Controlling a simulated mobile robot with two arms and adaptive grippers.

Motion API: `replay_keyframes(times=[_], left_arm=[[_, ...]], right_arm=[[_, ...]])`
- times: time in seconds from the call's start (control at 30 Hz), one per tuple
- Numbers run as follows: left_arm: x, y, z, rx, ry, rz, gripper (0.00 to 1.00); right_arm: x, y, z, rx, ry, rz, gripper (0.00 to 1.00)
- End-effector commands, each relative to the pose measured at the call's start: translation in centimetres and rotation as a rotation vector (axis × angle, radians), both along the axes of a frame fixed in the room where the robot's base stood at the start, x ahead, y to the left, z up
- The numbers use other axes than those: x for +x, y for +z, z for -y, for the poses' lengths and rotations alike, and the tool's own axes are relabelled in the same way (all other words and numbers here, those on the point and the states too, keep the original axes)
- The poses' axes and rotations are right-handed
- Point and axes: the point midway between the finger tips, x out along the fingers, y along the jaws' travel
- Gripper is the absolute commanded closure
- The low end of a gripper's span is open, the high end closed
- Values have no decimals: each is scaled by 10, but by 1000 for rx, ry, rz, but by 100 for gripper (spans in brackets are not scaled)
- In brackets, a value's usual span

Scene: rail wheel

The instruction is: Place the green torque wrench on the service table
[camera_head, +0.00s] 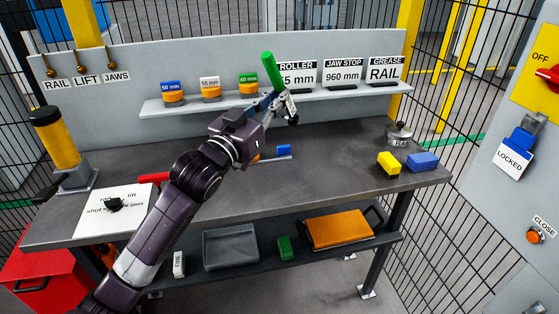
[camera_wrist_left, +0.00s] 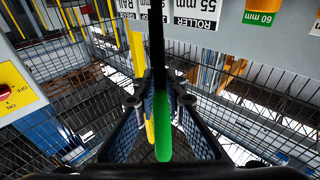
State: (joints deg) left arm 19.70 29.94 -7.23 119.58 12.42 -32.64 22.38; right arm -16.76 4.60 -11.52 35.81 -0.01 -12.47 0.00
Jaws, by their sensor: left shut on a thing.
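The green torque wrench (camera_head: 272,72) is held up above the back of the service table (camera_head: 340,160), in front of the label shelf. Its green handle points up in the head view. In the left wrist view the green handle (camera_wrist_left: 162,130) lies between the fingers, with a dark shaft running up the picture. My left gripper (camera_head: 279,103) is shut on the wrench. The wrench is clear of the tabletop; its far end is not clear in the head view. My right gripper is not in view.
A narrow shelf (camera_head: 230,102) with orange blocks and label cards runs along the back panel. On the tabletop are a yellow block (camera_head: 388,164), a blue block (camera_head: 423,162), a metal weight (camera_head: 399,134), a small blue-ended item (camera_head: 284,149) and a yellow cylinder (camera_head: 57,140). The table's right middle is clear.

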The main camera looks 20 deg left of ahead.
Motion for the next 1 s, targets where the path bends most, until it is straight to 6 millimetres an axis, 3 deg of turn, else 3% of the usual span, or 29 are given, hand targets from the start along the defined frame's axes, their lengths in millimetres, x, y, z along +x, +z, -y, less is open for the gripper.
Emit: replay_keyframes(times=[0.1, 0.33, 0.57, 0.8, 1.0], left_arm=[[0, -36, 0, -3, 0, -4, 100], [-1, -90, 0, -1, 0, 0, 100], [-1, -111, 0, 1, -1, 5, 100], [-1, -146, 0, 0, -1, 3, 100], [-1, -152, 1, 0, -2, 6, 100]], right_arm=[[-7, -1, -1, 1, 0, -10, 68], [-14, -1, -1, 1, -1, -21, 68], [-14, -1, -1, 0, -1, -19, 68], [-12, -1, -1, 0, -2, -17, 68], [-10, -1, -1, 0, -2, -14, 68]])
